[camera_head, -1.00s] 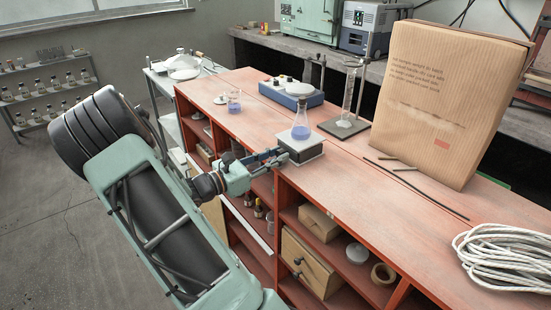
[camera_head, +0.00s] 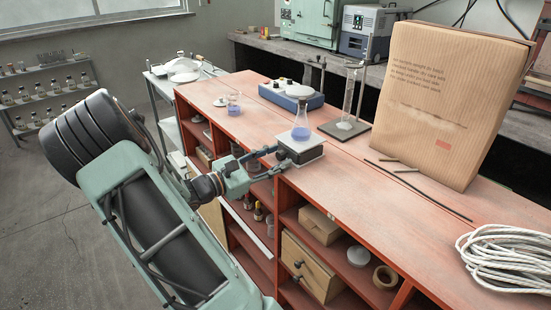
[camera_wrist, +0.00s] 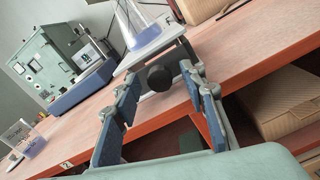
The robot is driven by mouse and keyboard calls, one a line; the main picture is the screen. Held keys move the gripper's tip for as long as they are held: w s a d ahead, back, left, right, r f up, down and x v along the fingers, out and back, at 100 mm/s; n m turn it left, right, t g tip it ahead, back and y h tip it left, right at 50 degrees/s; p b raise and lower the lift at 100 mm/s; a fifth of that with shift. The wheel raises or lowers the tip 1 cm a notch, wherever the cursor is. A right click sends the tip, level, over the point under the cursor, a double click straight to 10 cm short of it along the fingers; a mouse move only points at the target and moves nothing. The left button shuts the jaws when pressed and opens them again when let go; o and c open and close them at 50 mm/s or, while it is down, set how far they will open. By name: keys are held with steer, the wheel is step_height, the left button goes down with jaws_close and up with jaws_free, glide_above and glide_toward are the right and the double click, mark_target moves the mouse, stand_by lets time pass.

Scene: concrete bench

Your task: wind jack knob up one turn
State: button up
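The lab jack (camera_head: 301,150) stands at the bench's front edge with a pale top plate. A conical flask with blue-violet liquid (camera_head: 300,131) stands upright on the plate; its lower part also shows in the wrist view (camera_wrist: 140,28). The jack's round black knob (camera_wrist: 159,78) faces my gripper. My gripper (camera_wrist: 159,74) is open, with one blue-padded finger on each side of the knob's line. The knob shows between the fingertips, with a visible gap on both sides. In the head view my gripper (camera_head: 273,161) is at the jack's front left.
A blue-and-white stirrer unit (camera_head: 291,94), a beaker (camera_head: 233,104) and a cylinder stand (camera_head: 345,128) are behind the jack. A large paper-wrapped box (camera_head: 440,105) and white rope (camera_head: 505,252) are to the right. Shelves with wooden boxes (camera_head: 318,226) lie below the bench top.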

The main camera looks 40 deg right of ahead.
steer(key=w+a, duration=0.1)
steer(key=a, duration=1.1)
steer(key=shift+w, duration=0.15)
